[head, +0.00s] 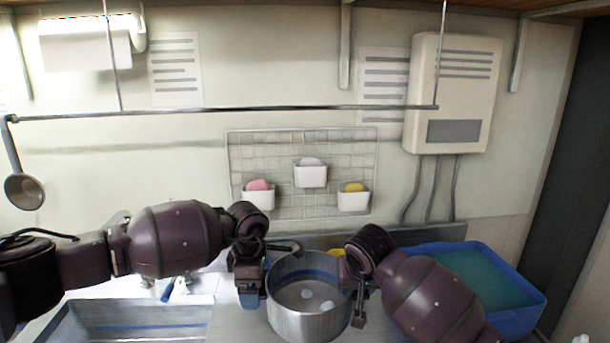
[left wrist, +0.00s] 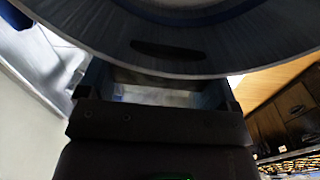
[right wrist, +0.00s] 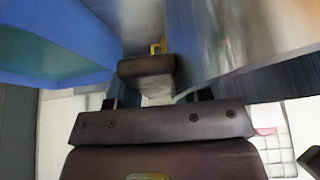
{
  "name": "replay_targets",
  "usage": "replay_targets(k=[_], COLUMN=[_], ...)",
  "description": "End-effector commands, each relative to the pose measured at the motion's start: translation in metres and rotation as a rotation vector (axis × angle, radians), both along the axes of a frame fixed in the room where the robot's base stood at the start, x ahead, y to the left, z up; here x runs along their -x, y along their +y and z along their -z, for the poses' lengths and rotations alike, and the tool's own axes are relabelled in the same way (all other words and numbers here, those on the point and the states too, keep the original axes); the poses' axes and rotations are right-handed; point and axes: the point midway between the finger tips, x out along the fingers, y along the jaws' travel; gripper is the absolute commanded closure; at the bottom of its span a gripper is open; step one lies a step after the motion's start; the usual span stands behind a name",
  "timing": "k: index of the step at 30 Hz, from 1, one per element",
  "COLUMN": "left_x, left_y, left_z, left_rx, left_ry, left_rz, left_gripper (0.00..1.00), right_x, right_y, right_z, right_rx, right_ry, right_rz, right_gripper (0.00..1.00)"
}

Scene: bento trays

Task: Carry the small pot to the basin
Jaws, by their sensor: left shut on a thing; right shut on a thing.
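The small pot (head: 309,323) is a round, open metal vessel at the bottom centre of the head view, with a blue band inside and a few pale round bits in it. My left gripper (head: 250,284) is shut on its left side, and my right gripper (head: 357,305) is shut on its right side. The pot's curved wall fills the top of the left wrist view (left wrist: 225,52) and the upper right of the right wrist view (right wrist: 235,35). The blue basin (head: 528,304), with a teal inside, stands right of the pot, partly behind my right arm. Whether the pot touches the counter is unclear.
A metal sink (head: 75,325) lies at the left, with a blue and white item (head: 176,290) by its rim. A small yellow thing (head: 337,253) shows behind the pot. A rail (head: 220,110) and a wire rack (head: 300,145) are on the wall. A ladle (head: 24,190) hangs left.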

Motion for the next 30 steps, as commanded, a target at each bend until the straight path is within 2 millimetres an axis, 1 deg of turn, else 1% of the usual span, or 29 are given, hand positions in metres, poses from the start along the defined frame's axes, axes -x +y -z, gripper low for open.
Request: replay_targets(k=[17, 30], left_x=[0.054, 0.099], left_y=[0.0, 0.0], left_z=[0.0, 0.0], left_rx=[0.0, 0.0], left_ry=[0.001, 0.001], left_rz=[0.002, 0.003], left_gripper=[0.44, 0.44], right_x=[0.053, 0.099], right_y=[0.0, 0.0], right_z=[0.0, 0.0], right_rx=[0.0, 0.0], right_ry=[-0.001, -0.001], right_rz=[0.001, 0.001], right_gripper=[0.83, 0.83])
